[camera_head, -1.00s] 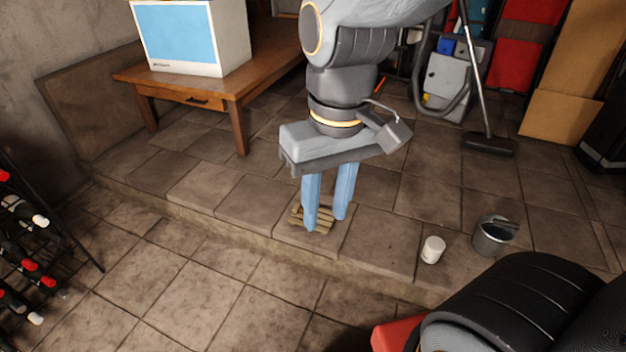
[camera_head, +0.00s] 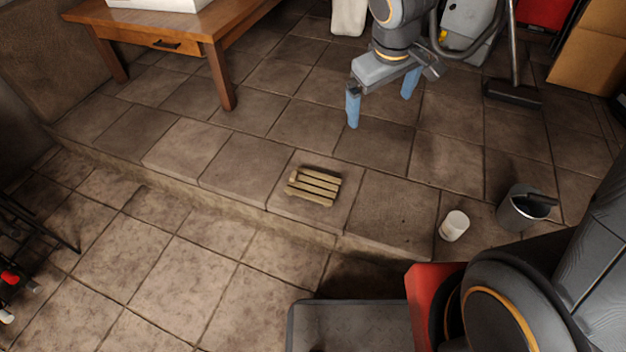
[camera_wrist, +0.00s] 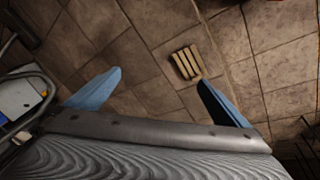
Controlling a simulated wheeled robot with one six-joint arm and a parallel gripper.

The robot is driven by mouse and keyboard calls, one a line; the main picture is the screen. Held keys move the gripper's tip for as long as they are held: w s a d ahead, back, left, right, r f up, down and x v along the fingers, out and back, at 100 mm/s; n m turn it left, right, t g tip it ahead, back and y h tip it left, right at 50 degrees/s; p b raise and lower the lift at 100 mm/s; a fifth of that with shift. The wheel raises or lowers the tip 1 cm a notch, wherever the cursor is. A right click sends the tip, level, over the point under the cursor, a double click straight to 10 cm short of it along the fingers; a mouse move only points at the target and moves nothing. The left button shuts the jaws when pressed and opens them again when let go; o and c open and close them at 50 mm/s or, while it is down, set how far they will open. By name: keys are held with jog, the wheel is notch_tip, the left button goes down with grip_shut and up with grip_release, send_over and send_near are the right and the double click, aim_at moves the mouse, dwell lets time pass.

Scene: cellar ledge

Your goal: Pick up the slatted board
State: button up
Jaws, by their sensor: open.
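The slatted board (camera_head: 315,186) is a small, light wooden piece with parallel slats. It lies flat on the raised tiled ledge (camera_head: 233,166), close to its front edge. In the wrist view the slatted board (camera_wrist: 186,63) shows beyond the fingertips, nearer the right finger in the picture. My gripper (camera_head: 381,107) has blue fingers spread wide with nothing between them. It is above the ledge, up and to the right of the board in the head view, apart from it. The wrist view shows the same open gripper (camera_wrist: 158,82).
A white cup (camera_head: 454,226) and a grey bucket (camera_head: 521,209) stand on the ledge right of the board. A wooden table (camera_head: 190,28) stands at the back left. A floor-brush head (camera_head: 512,95) lies at the back right. Tiles around the board are clear.

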jog(key=w+f+n+b, duration=0.2)
jog(key=w+f, duration=0.5)
jog(key=f, duration=0.2)
jog(key=n+g+y+b, duration=0.1)
jog(key=n+y+b, duration=0.55)
jog(key=b, duration=0.35)
send_near(314, 185)
jog(key=f, duration=0.1)
jog(key=a+f, duration=0.1)
jog(key=f, duration=0.1)
jog(key=shift+w+m+y, duration=0.2)
jog(key=shift+m+y, duration=0.05)
jog(key=shift+y, duration=0.1)
jog(key=shift+b+x, duration=1.55)
jog(key=shift+x, duration=1.25)
jog(key=shift+w+r, duration=0.1)
jog(key=c, duration=0.8)
